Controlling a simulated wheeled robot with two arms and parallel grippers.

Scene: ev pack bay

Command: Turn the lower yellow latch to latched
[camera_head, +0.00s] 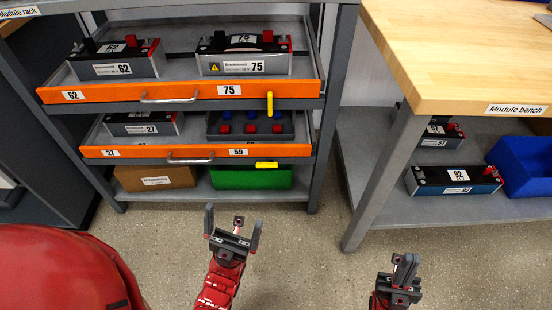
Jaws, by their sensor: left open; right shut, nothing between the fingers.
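The lower yellow latch (266,165) lies horizontal at the right end of the lower orange drawer front (130,152). The upper yellow latch (270,104) stands vertical at the right end of the upper orange drawer front (190,92). My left gripper (232,226) is open and empty, in front of and below the rack, apart from the lower latch. My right gripper (404,266) is shut and empty, over the floor at the lower right, far from both latches.
The upper drawer holds modules 62 (115,66) and 75 (244,58). The lower drawer holds module 27 (140,125) and a tray of red and blue parts. A brown box (155,180) and a green bin (250,180) sit below. The bench post (385,180) stands to the right.

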